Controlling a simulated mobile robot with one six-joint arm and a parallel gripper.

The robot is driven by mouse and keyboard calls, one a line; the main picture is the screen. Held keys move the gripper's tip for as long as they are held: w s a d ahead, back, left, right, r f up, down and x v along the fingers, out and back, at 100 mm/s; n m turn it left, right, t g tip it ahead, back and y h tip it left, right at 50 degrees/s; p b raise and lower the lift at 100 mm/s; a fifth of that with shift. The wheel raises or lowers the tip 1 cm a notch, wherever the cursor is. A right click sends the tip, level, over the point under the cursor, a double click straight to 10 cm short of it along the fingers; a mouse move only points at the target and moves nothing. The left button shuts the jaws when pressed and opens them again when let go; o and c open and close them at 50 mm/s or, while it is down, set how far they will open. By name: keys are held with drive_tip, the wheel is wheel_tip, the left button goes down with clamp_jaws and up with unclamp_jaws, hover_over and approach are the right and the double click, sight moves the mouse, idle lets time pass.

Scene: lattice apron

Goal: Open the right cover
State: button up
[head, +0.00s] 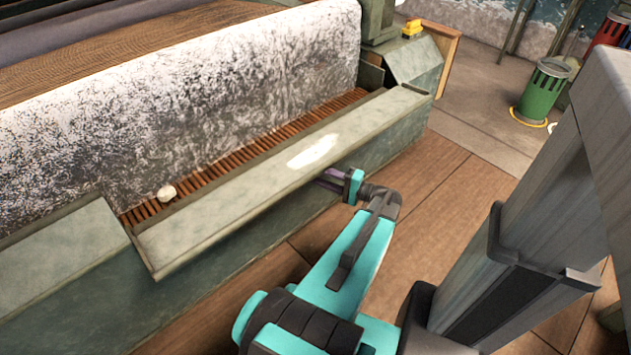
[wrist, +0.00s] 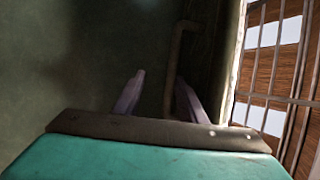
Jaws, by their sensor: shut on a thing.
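The right cover (head: 260,175) is a long grey-green metal panel along the machine's front, with a pale worn patch on top. It sits out from the white roll, and a strip of brown slatted lattice (head: 240,155) shows behind it. My gripper (head: 328,180) is at the cover's front face, right of its middle. In the wrist view, my gripper (wrist: 158,98) has its two fingers on either side of a thin bent handle (wrist: 173,70) and is shut on it. In the head view the handle is hidden by the gripper and the cover's edge.
The left cover (head: 60,255) lies beside it, against the roll. A green bin (head: 543,92) stands at the back right. Wooden floor (head: 450,195) is open to the right of the machine.

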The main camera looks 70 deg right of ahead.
drive_tip(key=shift+f, duration=0.1)
drive_tip(key=shift+s, duration=0.15)
drive_tip(key=s+p, duration=0.1)
drive_tip(key=s, duration=1.2)
drive_tip(key=shift+s+p, duration=0.25)
drive_tip(key=shift+p, duration=0.05)
drive_tip(key=shift+s+a, duration=0.1)
idle(0.4)
